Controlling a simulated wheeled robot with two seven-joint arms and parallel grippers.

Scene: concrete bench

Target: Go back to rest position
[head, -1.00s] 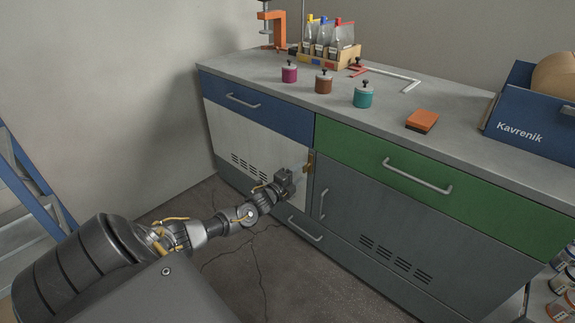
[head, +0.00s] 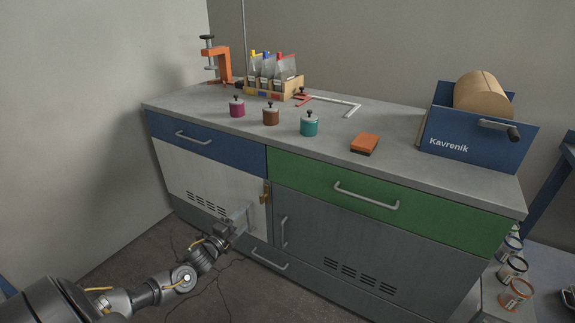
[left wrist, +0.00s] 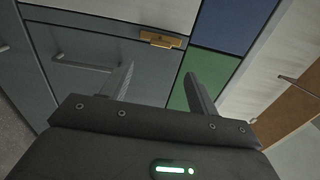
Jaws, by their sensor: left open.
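My left gripper (head: 243,214) is in front of the white cabinet door (head: 185,172), near the brass latch (head: 265,192) at that door's right edge. In the left wrist view the gripper (left wrist: 160,82) has its two fingers spread with nothing between them. The brass latch (left wrist: 160,39) shows beyond the fingers there, apart from them. My right gripper is in neither view.
The concrete bench has a blue drawer (head: 190,138), a green drawer (head: 390,197) and a grey door (head: 350,245). On its top stand an orange clamp (head: 221,62), bottles in a wooden rack (head: 270,88), small lidded pots and a blue Kavrenik box (head: 470,140). Open floor lies at the lower left.

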